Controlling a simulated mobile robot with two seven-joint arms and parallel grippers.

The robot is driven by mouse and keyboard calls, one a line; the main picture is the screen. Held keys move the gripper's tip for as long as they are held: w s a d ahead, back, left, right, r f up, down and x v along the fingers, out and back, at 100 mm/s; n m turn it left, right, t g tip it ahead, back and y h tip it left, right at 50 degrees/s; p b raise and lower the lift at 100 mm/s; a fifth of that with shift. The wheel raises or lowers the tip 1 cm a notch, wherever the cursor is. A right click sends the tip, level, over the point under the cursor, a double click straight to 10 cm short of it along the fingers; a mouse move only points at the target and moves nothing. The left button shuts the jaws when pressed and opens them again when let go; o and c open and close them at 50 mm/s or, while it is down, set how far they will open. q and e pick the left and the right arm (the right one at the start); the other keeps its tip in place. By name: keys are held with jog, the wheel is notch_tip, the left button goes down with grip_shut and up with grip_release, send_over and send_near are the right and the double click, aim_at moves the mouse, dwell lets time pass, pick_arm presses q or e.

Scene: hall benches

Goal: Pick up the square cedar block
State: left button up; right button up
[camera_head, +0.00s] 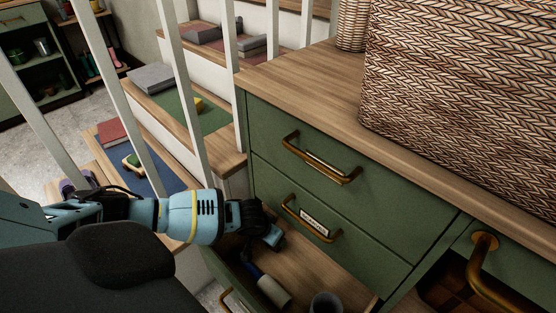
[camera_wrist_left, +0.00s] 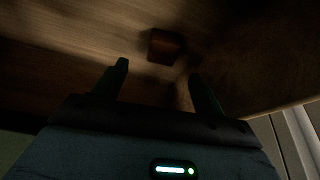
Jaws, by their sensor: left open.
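The cedar block (camera_wrist_left: 165,45) is a small reddish-brown block on the wooden floor of an open drawer (camera_head: 318,268), near an inner corner. It shows in the left wrist view, dim and in shadow. My left gripper (camera_wrist_left: 158,75) is open, with one finger on each side of the view and the block ahead of the tips, not between them. In the head view my left gripper (camera_head: 266,228) reaches down into the drawer, and I cannot make out the block there. My right gripper is not in view.
In the drawer lie a pale cylinder with a dark blue part (camera_head: 273,290) and a grey cup (camera_head: 326,303). The green cabinet front with brass handles (camera_head: 320,160) rises just behind. A woven basket (camera_head: 460,90) stands on top. White railing bars (camera_head: 185,90) stand to the left.

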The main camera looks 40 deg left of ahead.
pick_arm(q)
jog(key=shift+b+x, duration=0.5)
jog(key=shift+x, duration=0.7)
jog(key=b+x, duration=0.2)
jog(key=x, duration=0.1)
jog(key=b+x, duration=0.1)
jog(key=shift+s+a+f, duration=0.1)
jog(key=shift+a+f, duration=0.1)
jog(key=shift+f, duration=0.4)
jog(key=c, duration=1.1)
jog(key=shift+o, duration=0.2)
